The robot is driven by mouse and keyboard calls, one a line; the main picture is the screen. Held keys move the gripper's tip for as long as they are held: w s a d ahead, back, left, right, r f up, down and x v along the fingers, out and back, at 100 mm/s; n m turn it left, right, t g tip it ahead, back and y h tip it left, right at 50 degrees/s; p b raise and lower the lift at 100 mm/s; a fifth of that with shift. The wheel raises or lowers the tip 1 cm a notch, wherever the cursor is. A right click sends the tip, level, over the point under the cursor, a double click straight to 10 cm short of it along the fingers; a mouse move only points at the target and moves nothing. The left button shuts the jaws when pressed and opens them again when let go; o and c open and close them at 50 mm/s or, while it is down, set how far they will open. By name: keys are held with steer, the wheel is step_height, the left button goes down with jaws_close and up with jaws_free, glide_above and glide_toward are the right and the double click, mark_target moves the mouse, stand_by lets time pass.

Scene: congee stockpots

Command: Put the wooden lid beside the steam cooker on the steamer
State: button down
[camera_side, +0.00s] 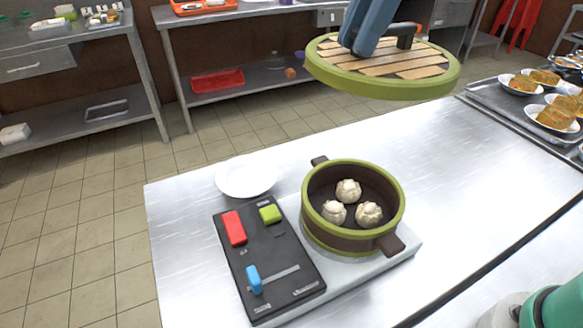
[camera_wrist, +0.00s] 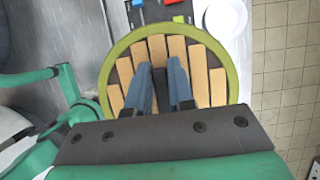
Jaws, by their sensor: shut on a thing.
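The wooden lid (camera_side: 345,70) is round, with light wood slats and a green rim. My gripper (camera_side: 372,38) is shut on the lid's dark handle and holds the lid high above the table. In the wrist view the lid (camera_wrist: 202,72) lies under my gripper (camera_wrist: 160,85), its slats pointing away from me. The steamer (camera_side: 350,240) is a round green-rimmed pot, open on top, with three white buns (camera_side: 348,191) inside. It stands on the steam cooker (camera_side: 378,268), below the lid in the side view. The lid hides the steamer in the wrist view.
A black control panel (camera_side: 262,262) with red, green and blue controls is left of the steamer. A white plate (camera_side: 246,178) lies behind it. Trays with plates of food (camera_side: 553,117) are at the far right. The metal table (camera_side: 460,170) is clear right of the steamer.

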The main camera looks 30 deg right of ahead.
step_height(320, 180, down, 18)
steer(key=shift+f, duration=0.15)
stand_by(0.4)
steer(key=shift+f, duration=0.15)
steer(key=c, duration=0.8)
jaws_free()
steer(key=v, duration=1.2)
steer(key=shift+s+d+f+n+t+h, duration=0.4)
steer(key=shift+d+f+n+t+h, duration=0.65)
steer(key=shift+n, duration=1.95)
steer(key=shift+s+d+f+n+t+h, duration=0.4)
steer(key=shift+d+f+n+t, duration=1.25)
steer(key=shift+n, duration=1.35)
steer(key=shift+s+d+f+n+t+h, duration=0.35)
steer(key=shift+d+f+n+t+h, duration=0.5)
steer(key=shift+d+f+n, duration=1.55)
